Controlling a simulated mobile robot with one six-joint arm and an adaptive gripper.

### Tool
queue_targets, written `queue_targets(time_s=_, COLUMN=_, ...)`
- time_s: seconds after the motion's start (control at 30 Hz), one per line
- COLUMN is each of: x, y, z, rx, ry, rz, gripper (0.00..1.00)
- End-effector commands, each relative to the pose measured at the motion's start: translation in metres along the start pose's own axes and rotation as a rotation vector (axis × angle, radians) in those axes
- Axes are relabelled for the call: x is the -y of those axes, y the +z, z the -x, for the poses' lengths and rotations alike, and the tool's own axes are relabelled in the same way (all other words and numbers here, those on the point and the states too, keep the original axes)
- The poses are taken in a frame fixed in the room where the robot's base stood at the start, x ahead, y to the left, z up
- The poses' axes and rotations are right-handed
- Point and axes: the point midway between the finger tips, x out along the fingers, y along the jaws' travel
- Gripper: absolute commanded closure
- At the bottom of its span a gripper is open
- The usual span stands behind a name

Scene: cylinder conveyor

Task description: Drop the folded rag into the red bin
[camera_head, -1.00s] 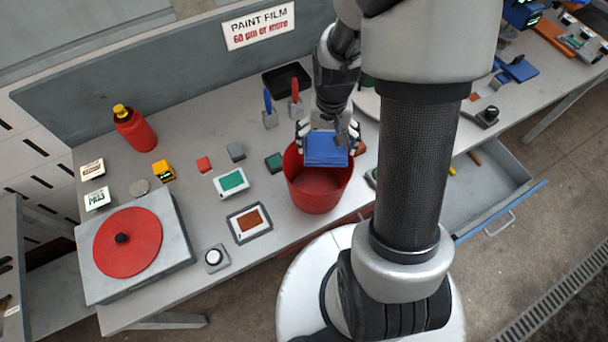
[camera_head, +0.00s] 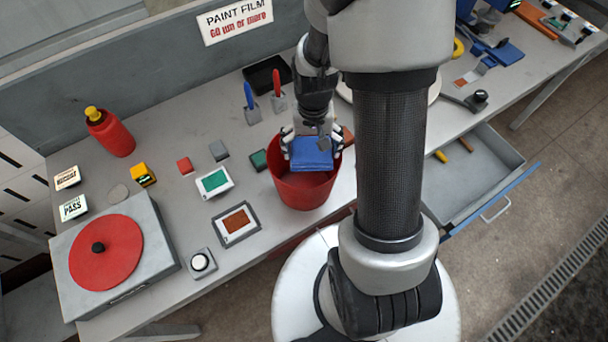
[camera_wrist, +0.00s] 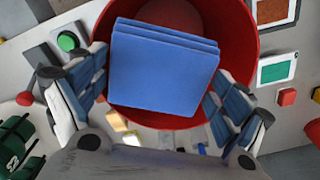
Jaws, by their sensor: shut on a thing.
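The folded rag (camera_head: 311,153) is blue and layered. My gripper (camera_head: 312,143) is shut on it, with a finger on each side. In the wrist view the rag (camera_wrist: 163,68) sits between the two fingers of my gripper (camera_wrist: 152,85), in front of the bin's opening. The red bin (camera_head: 305,190) stands on the bench, open at the top. The rag is over the bin's mouth and hides part of its inside. The bin's red rim also shows around the rag in the wrist view (camera_wrist: 240,40). I cannot tell exactly how high the rag is above the rim.
A black tray (camera_head: 267,73) is behind. A red turntable (camera_head: 106,252) is at left. An open drawer (camera_head: 470,180) juts out at right.

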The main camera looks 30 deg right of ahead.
Motion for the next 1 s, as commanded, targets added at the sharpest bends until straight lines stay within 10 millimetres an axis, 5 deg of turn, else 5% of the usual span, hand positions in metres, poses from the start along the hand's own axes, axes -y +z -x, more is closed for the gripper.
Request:
queue_targets(time_s=0.07, x=0.000, y=0.000, z=0.001, rx=0.000, ry=0.000, rz=0.000, gripper=0.32)
queue_targets(time_s=0.1, x=0.000, y=0.000, z=0.001, rx=0.000, ry=0.000, rz=0.000, gripper=0.08)
queue_targets(time_s=0.2, x=0.000, y=0.000, z=0.001, rx=0.000, ry=0.000, rz=0.000, gripper=0.01)
queue_targets(time_s=0.67, x=0.000, y=0.000, z=0.004, rx=-0.001, ry=0.000, rz=0.000, gripper=0.00)
queue_targets(time_s=1.0, x=0.000, y=-0.002, z=0.067, rx=-0.008, ry=-0.002, rz=0.000, gripper=0.00)
